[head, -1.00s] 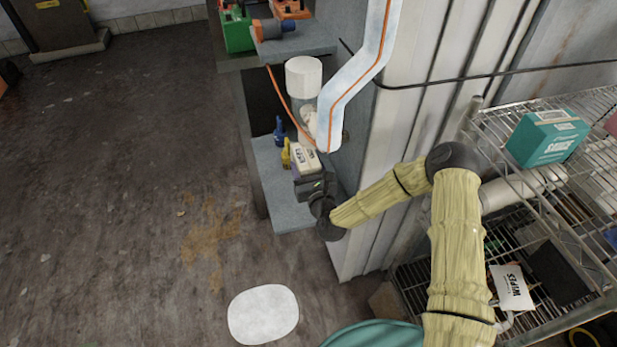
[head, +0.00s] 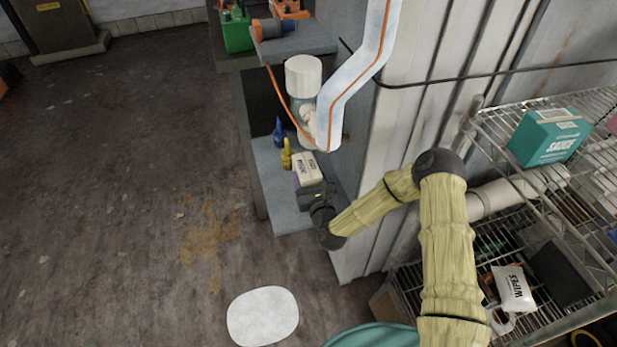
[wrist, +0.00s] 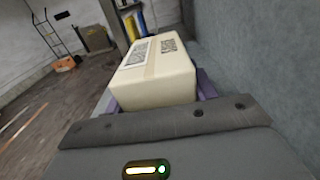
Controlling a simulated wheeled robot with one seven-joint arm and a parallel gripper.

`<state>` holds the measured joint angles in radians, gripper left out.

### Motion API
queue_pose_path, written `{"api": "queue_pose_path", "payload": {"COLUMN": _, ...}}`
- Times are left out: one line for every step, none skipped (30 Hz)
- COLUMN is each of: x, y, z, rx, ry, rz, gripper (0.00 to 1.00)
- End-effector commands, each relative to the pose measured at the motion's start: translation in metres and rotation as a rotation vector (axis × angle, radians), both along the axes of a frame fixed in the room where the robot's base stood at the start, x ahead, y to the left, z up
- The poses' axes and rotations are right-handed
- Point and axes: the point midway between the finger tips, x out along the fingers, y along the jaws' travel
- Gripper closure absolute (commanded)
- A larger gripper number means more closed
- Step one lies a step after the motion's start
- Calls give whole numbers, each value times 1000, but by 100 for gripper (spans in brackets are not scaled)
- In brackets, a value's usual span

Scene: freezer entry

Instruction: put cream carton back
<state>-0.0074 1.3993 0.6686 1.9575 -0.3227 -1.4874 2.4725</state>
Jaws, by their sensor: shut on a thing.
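The cream carton (head: 306,169) is a small box with dark print on its top, over the lower grey shelf in the head view. It fills the middle of the wrist view (wrist: 155,75). My gripper (head: 312,187) is shut on the carton, with a purplish finger showing at each side of it in the wrist view (wrist: 158,98). I cannot tell whether the carton's underside touches the shelf.
A yellow bottle (head: 287,154) and a blue bottle (head: 279,131) stand just beyond the carton on the lower shelf (head: 290,215). A wire rack (head: 590,240) holds boxes at far right.

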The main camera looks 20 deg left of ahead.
Motion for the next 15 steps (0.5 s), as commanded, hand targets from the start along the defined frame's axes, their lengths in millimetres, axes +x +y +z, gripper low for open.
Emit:
{"api": "queue_pose_path", "payload": {"x": 0, "y": 0, "z": 1, "rx": 2, "ry": -3, "rz": 0, "gripper": 93}}
{"api": "queue_pose_path", "payload": {"x": 0, "y": 0, "z": 0, "rx": 3, "ry": -3, "rz": -1, "gripper": 93}}
{"api": "queue_pose_path", "payload": {"x": 0, "y": 0, "z": -2, "rx": 2, "ry": -2, "rz": -1, "gripper": 93}}
{"api": "queue_pose_path", "payload": {"x": 0, "y": 0, "z": -2, "rx": 2, "ry": -2, "rz": -1, "gripper": 93}}
{"api": "queue_pose_path", "payload": {"x": 0, "y": 0, "z": -3, "rx": 0, "ry": 1, "rz": -1, "gripper": 40}}
{"api": "queue_pose_path", "payload": {"x": 0, "y": 0, "z": -3, "rx": 0, "ry": 1, "rz": 0, "gripper": 32}}
{"api": "queue_pose_path", "payload": {"x": 0, "y": 0, "z": -3, "rx": 0, "ry": 1, "rz": 0, "gripper": 26}}
{"api": "queue_pose_path", "payload": {"x": 0, "y": 0, "z": -3, "rx": 0, "ry": 1, "rz": 0, "gripper": 22}}
{"api": "queue_pose_path", "payload": {"x": 0, "y": 0, "z": -3, "rx": 0, "ry": 1, "rz": 0, "gripper": 22}}
{"api": "queue_pose_path", "payload": {"x": 0, "y": 0, "z": -3, "rx": 0, "ry": 1, "rz": 0, "gripper": 22}}
{"api": "queue_pose_path", "payload": {"x": 0, "y": 0, "z": -3, "rx": 0, "ry": 1, "rz": 0, "gripper": 22}}
{"api": "queue_pose_path", "payload": {"x": 0, "y": 0, "z": -3, "rx": 0, "ry": 1, "rz": 0, "gripper": 22}}
{"api": "queue_pose_path", "payload": {"x": 0, "y": 0, "z": -3, "rx": 0, "ry": 1, "rz": 0, "gripper": 22}}
{"api": "queue_pose_path", "payload": {"x": 0, "y": 0, "z": -3, "rx": 0, "ry": 1, "rz": 0, "gripper": 22}}
{"api": "queue_pose_path", "payload": {"x": 0, "y": 0, "z": -2, "rx": -1, "ry": 1, "rz": 0, "gripper": 22}}
